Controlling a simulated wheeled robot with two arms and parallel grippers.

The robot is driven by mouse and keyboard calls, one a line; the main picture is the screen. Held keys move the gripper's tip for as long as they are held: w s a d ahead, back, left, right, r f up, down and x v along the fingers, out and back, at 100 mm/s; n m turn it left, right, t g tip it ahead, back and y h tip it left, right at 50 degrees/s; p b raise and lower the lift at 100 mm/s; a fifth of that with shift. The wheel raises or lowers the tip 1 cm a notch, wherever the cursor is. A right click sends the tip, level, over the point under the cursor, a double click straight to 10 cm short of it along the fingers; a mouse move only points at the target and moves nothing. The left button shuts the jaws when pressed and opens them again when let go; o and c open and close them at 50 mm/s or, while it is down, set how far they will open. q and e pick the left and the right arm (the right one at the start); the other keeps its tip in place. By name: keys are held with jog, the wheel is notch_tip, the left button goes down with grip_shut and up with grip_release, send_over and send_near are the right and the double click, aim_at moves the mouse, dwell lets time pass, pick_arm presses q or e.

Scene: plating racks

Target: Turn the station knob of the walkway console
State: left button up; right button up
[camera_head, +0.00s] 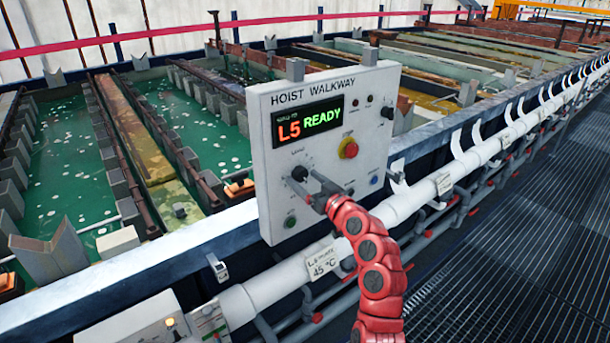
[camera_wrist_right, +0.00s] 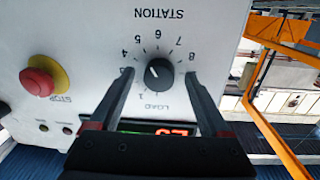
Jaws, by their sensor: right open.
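The walkway console (camera_head: 320,85) is a pale upright box marked "HOIST WALKWAY". Its display (camera_head: 307,123) reads "L5 READY". The station knob (camera_head: 299,173) is a small black dial below the display. In the right wrist view, upside down, the knob (camera_wrist_right: 158,73) sits among printed numbers, with "STATION" and "LOAD" near it. My right gripper (camera_head: 313,187) is in front of the knob. In the wrist view my right gripper (camera_wrist_right: 158,75) is open, one finger on each side of the knob, with gaps visible between. The knob's exact pointing is hard to read. My left gripper is out of view.
A red stop button (camera_head: 348,149) on a yellow base is right of the knob. A green button (camera_head: 290,221), a blue button (camera_head: 376,180) and a black switch (camera_head: 387,112) are also on the panel. A white pipe (camera_head: 400,208) runs below. Grated walkway (camera_head: 500,250) lies at right.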

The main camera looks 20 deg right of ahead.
jog(key=shift+w, duration=0.25)
grip_shut()
dwell(0.3)
jog(key=shift+m, duration=0.3)
